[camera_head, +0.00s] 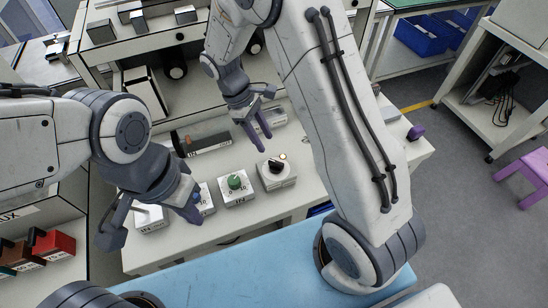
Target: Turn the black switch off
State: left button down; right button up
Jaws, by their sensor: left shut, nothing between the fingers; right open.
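The black switch (276,165) is a black knob on a white box at the right end of a row of small boxes on the white bench. A small orange-lit spot shows near its top; the exact knob angle is too small to tell. My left gripper (190,208) is shut and empty, left of the green-knob box and apart from the black switch. My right gripper (257,133) is open and empty, with its fingers pointing down above the bench, behind the black switch in the picture.
A green-knob box (235,183) stands left of the black switch. Other white boxes (151,217) sit partly behind my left gripper. A dark grey bar-shaped object (208,143) lies behind. Red and brown blocks (52,242) are at the far left. A blue surface (240,265) is in front.

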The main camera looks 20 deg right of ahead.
aim_at(276, 162)
jog(key=p+x, duration=0.1)
jog(key=x, duration=0.8)
jog(key=shift+r, duration=0.1)
grip_shut()
